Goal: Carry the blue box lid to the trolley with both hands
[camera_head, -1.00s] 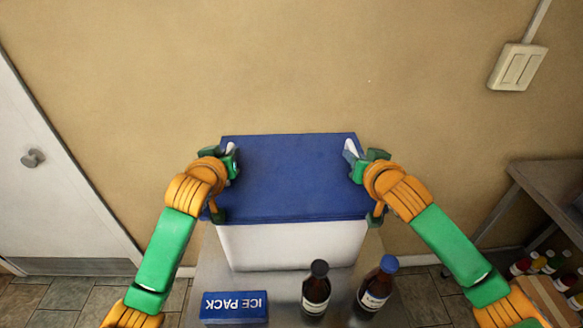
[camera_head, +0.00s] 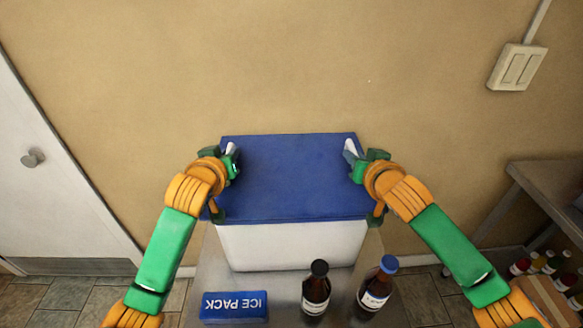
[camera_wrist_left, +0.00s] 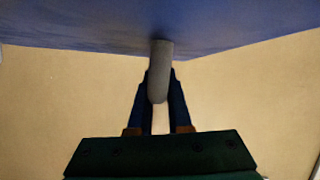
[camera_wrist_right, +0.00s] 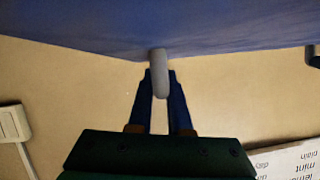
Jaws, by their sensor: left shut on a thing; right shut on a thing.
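The blue box lid (camera_head: 290,178) lies flat over the white box (camera_head: 290,245) in the middle of the head view. I cannot tell whether it rests on the box or is slightly raised. My left gripper (camera_head: 232,160) is at the lid's left side. In the left wrist view its fingers (camera_wrist_left: 160,98) are shut on a grey handle (camera_wrist_left: 160,65) under the blue lid. My right gripper (camera_head: 352,160) is at the lid's right side. In the right wrist view its fingers (camera_wrist_right: 160,95) are shut on a similar grey handle (camera_wrist_right: 158,65). The trolley cannot be made out with certainty.
The box stands on a grey metal surface (camera_head: 205,275). In front of it are a blue ice pack (camera_head: 235,306), a black-capped bottle (camera_head: 316,290) and a blue-capped bottle (camera_head: 376,288). A metal shelf unit (camera_head: 550,180) with bottles stands at right. A wall is behind.

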